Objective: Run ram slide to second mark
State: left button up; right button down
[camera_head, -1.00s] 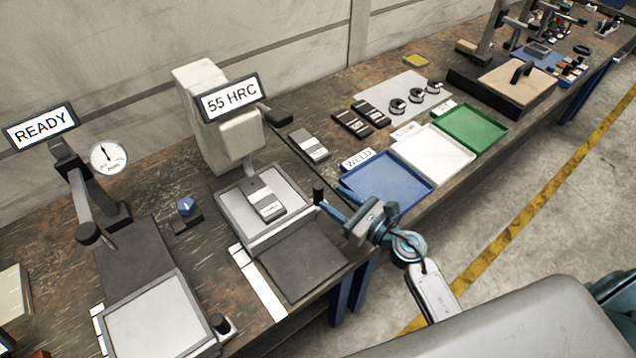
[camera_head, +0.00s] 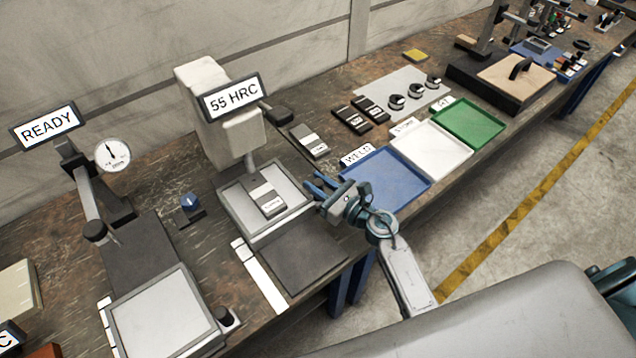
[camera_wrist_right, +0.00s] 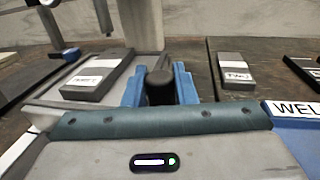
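A grey slide plate (camera_head: 236,208) lies under the cream tester with the "55 HRC" sign (camera_head: 233,97). A labelled metal block (camera_head: 265,197) rests on it and also shows in the right wrist view (camera_wrist_right: 98,75). White mark strips (camera_head: 264,280) run beside the dark track (camera_head: 300,258) in front of the plate. My right gripper (camera_head: 317,187) is at the plate's right corner. In the right wrist view, its blue fingers stand apart on either side of the plate's black knob (camera_wrist_right: 160,84); I see no clear grip. The knob is hidden in the head view. My left gripper is out of view.
A second station with a "READY" sign (camera_head: 46,127), dial and grey plate (camera_head: 160,312) stands at left. Blue (camera_head: 405,205), white (camera_head: 462,160) and green (camera_head: 490,140) trays lie right of my gripper. A loose block (camera_head: 309,141) lies behind it.

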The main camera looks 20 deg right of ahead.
jog(key=x, duration=0.4)
jog(key=shift+w+d+r, duration=0.15)
jog(key=shift+w+d, duration=0.1)
jog(key=shift+w, duration=0.25)
jog(key=c, duration=1.5)
grip_release()
jog(key=o, duration=0.3)
jog(key=shift+w, duration=0.1)
